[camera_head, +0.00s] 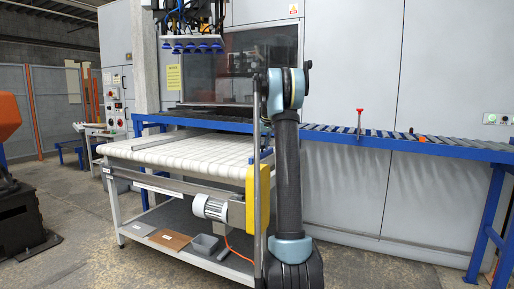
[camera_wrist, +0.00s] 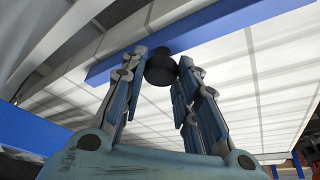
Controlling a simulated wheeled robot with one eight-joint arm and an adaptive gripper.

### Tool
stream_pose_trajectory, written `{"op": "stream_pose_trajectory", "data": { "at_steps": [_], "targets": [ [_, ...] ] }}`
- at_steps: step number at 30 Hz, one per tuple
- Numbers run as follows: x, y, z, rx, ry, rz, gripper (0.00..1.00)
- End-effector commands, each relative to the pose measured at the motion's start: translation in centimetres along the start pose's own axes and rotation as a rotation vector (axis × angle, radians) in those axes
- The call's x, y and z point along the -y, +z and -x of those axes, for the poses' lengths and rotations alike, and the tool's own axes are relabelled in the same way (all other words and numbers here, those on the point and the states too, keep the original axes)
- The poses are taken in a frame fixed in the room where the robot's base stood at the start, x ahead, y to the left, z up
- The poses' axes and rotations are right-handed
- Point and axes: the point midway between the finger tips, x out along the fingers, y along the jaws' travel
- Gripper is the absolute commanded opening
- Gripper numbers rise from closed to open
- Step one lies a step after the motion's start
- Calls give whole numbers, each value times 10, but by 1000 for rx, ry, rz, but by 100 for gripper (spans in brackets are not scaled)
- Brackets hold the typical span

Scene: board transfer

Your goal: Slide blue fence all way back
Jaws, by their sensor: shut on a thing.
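The blue fence (camera_wrist: 235,27) is a long flat blue bar that runs slantwise across the white slatted surface in the wrist view. A round black knob (camera_wrist: 160,72) stands at the bar. My gripper (camera_wrist: 162,66) is shut on this knob, with one fingertip on each side. The knob hides a small part of the bar. I cannot make out the fence or the gripper in the head view, where my own arm blocks part of the table.
A white roller table (camera_head: 180,151) stands left of my arm, with a yellow guard (camera_head: 250,195) at its near right corner. A blue-framed roller conveyor (camera_head: 400,144) runs along the wall, with a red-topped clamp (camera_head: 360,122) on it. Suction cups (camera_head: 195,48) hang above.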

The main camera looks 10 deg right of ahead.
Motion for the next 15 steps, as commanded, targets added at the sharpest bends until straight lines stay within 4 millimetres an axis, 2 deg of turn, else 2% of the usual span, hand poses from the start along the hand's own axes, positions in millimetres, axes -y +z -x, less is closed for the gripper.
{"op": "stream_pose_trajectory", "data": {
  "at_steps": [5,6,9,15],
  "targets": [
    [-6,4,1,6,8,-3,0],
    [-6,4,1,7,8,-3,31],
    [-6,4,1,6,8,-3,49],
    [-4,3,0,5,6,-2,49]
  ]
}}
